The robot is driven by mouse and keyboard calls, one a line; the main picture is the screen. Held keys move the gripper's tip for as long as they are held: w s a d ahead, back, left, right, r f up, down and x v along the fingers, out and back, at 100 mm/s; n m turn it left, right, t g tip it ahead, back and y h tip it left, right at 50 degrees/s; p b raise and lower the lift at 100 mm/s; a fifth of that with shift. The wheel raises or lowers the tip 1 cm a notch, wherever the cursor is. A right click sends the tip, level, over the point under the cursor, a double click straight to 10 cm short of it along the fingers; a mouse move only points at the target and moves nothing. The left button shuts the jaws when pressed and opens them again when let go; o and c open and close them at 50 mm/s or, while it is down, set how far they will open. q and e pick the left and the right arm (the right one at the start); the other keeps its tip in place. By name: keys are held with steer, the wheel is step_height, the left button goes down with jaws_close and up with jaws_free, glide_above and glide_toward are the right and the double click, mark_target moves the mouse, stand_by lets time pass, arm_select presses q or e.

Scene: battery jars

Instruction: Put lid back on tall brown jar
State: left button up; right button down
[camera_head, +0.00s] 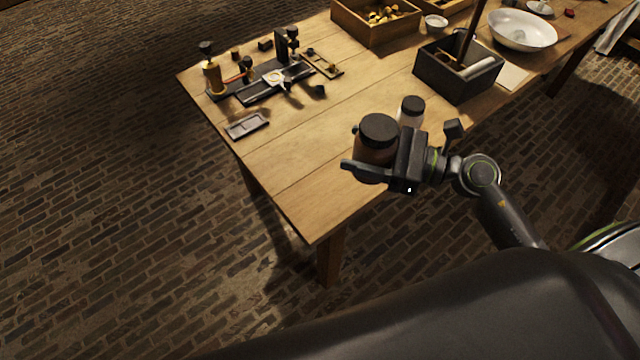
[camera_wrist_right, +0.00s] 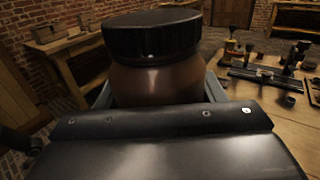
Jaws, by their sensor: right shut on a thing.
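The brown jar (camera_head: 372,154) stands near the table's front edge with a wide black lid (camera_head: 379,129) on top. In the right wrist view the brown jar (camera_wrist_right: 158,84) fills the middle, and the black lid (camera_wrist_right: 152,36) covers its mouth and looks about level. Whether the lid is fully seated I cannot tell. My right gripper (camera_head: 360,152) is shut around the jar's body, below the lid, with one finger on each side. The jar's base is hidden behind the gripper. My left gripper is in neither view.
A smaller jar (camera_head: 410,112) with a black lid stands close behind the brown jar. A dark box (camera_head: 445,82) with rolled paper, a white bowl (camera_head: 521,32) and a wooden tray (camera_head: 372,34) are farther back. Tools crowd the left end; the table's left front is clear.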

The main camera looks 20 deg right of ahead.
arm_select(q)
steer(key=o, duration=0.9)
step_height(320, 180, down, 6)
steer(key=b, duration=0.5)
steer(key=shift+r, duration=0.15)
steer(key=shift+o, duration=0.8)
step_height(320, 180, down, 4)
steer(key=b, duration=0.5)
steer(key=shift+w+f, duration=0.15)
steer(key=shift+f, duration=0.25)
arm_select(e)
steer(key=w+a+f+n+g, duration=0.1)
steer(key=w+a+f, duration=0.2)
steer(key=w+f, duration=0.1)
steer(key=w+a+f+n+g+y, duration=0.1)
steer(key=w+a+f, duration=0.2)
steer(key=w+f, duration=0.2)
steer(key=shift+w+a+f+g+y, duration=0.15)
steer(key=shift+w+a+g+y, duration=0.2)
steer(key=shift+w, duration=0.95)
